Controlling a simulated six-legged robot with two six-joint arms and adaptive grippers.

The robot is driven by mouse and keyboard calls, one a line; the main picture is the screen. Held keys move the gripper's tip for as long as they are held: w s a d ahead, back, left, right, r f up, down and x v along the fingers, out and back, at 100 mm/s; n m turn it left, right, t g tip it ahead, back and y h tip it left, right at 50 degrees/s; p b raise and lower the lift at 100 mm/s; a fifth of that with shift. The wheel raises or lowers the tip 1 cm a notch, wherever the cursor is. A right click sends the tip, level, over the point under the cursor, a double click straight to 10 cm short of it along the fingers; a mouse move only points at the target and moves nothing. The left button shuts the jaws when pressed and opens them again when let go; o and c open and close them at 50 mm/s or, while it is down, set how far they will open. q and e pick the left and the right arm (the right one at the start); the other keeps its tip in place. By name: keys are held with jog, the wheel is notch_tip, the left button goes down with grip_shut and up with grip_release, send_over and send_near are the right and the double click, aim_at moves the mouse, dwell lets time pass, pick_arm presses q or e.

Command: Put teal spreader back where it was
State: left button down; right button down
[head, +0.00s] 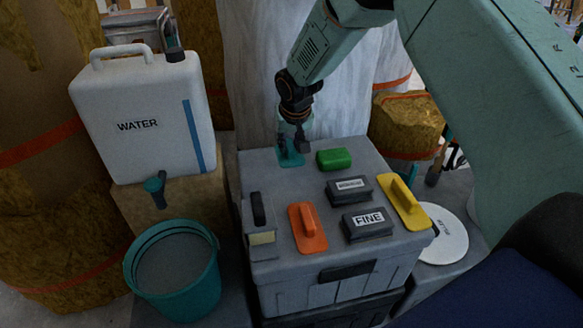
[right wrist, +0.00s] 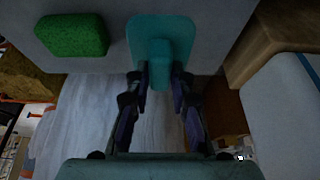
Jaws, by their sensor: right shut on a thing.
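The teal spreader (head: 290,156) is at the back left of the grey box lid (head: 270,180), left of the green block. In the right wrist view the spreader (right wrist: 175,28) shows as a flat teal plate with a raised grip. My right gripper (head: 297,146) reaches down from above and is shut on the spreader's grip. Its two fingers also show in the right wrist view (right wrist: 160,78), one on each side of the grip. The plate is at the lid surface; I cannot tell whether it touches. My left gripper is not in view.
On the lid lie a green block (head: 334,159), an orange float (head: 307,228), a yellow float (head: 403,201), two dark grey blocks, one labelled FINE (head: 368,224), and a scraper-like tool (head: 261,220). A WATER canister (head: 145,115) and teal bucket (head: 172,270) stand left. A white disc (head: 443,235) lies right.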

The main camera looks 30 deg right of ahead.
notch_tip(320, 180, down, 3)
jog(key=shift+w+r+b, duration=0.1)
jog(key=shift+r+b, duration=0.1)
jog(key=shift+b, duration=0.1)
notch_tip(320, 180, down, 4)
jog(key=shift+f+b, duration=0.15)
jog(key=shift+b, duration=0.8)
jog(key=shift+f, duration=0.1)
jog(key=c, duration=1.3)
grip_release()
jog(key=shift+f, duration=0.1)
jog(key=shift+o, duration=0.7)
